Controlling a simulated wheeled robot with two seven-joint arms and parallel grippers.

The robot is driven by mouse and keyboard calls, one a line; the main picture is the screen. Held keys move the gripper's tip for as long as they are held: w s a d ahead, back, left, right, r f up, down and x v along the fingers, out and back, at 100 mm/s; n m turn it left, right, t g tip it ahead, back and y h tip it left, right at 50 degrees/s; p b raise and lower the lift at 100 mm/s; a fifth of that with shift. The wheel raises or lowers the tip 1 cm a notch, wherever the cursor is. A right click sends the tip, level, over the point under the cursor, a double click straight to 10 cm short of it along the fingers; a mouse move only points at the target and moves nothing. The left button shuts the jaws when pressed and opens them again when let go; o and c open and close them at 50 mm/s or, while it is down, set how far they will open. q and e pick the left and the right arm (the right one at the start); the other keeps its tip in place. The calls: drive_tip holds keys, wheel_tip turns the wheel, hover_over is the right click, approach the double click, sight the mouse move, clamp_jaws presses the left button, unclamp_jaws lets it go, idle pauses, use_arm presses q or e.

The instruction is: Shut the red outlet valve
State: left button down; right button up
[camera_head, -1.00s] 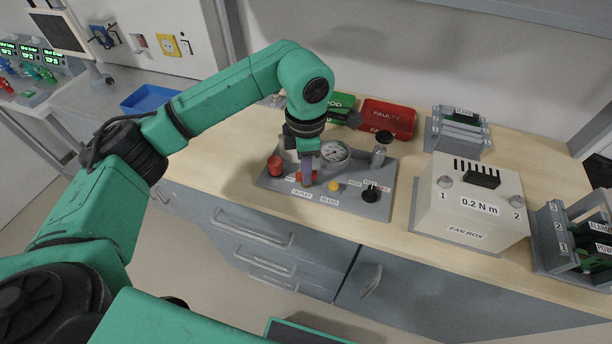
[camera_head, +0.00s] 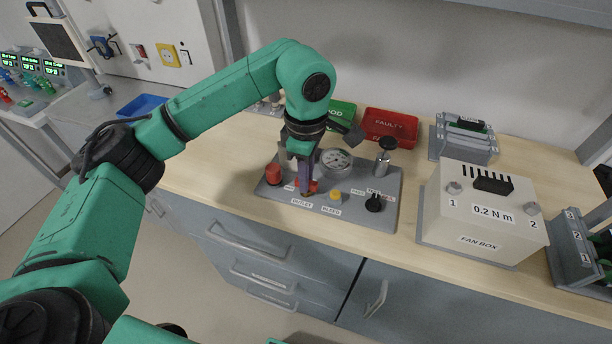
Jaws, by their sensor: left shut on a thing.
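The red outlet valve (camera_head: 313,187) sits on the grey test panel (camera_head: 345,213) on the bench, behind the label "OUTLET". Only small red parts of it show beside my fingers. My left gripper (camera_head: 306,189) points down from above and is shut on the valve's handle. The fingers hide most of the handle, so its exact angle cannot be told. A round gauge (camera_head: 337,162) stands just behind the valve. My right gripper is out of view.
On the panel, a red cylinder (camera_head: 273,174) stands left of the valve; a yellow bleed knob (camera_head: 334,195) and black knob (camera_head: 374,203) stand right. The fan box (camera_head: 478,222) is further right. Green (camera_head: 341,114) and red (camera_head: 390,126) trays lie behind.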

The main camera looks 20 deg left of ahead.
use_arm(q)
drive_tip(key=shift+r, duration=0.15)
drive_tip(key=c, duration=0.8)
unclamp_jaws()
drive_tip(key=shift+r, duration=0.4)
wheel_tip(320, 180, up, 14)
drive_tip(key=p, duration=0.1)
drive_tip(key=shift+f, duration=0.15)
